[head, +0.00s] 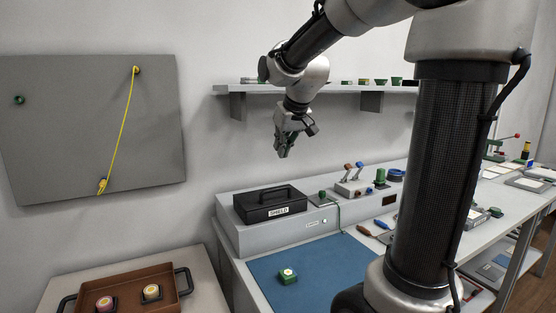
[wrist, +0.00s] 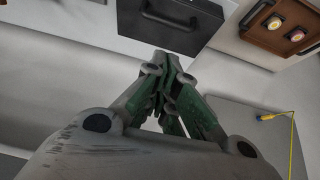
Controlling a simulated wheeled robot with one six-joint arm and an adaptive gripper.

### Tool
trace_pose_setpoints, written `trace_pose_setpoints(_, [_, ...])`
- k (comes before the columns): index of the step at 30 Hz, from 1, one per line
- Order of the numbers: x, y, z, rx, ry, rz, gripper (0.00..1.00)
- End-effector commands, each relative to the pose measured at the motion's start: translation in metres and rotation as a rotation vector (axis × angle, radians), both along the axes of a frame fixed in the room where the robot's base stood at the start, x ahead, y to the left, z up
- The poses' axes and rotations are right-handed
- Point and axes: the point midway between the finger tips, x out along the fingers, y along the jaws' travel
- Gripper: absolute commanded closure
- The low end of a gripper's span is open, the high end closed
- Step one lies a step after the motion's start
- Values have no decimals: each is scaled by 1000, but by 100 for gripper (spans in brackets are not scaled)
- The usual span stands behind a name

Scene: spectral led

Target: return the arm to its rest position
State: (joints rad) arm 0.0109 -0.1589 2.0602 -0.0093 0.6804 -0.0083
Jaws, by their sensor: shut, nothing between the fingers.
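My gripper (head: 284,152) hangs in the air in the head view, fingers pointing down, above the black box and in front of the wall shelf. In the wrist view its green and grey fingers (wrist: 172,62) are together with nothing between them. My arm reaches in from the upper right, bent at the elbow, and touches nothing that I can see.
A black box labelled SHIELD (head: 270,204) sits on the grey bench unit below. A wall shelf (head: 330,88) with small green items is behind. A grey wall panel (head: 60,150) carries a yellow cord (head: 118,130). A brown tray (head: 128,281) stands lower left.

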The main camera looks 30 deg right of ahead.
Motion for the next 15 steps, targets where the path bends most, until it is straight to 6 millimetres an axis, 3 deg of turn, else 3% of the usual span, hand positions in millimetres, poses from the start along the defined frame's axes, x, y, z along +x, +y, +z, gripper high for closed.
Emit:
trace_pose_setpoints(6, [-6,0,9,0,0,0,100])
trace_pose_setpoints(10, [-13,0,3,2,31,-2,100])
trace_pose_setpoints(13, [-35,1,-20,4,109,-5,100])
trace_pose_setpoints(15, [-66,1,-36,7,170,-6,100])
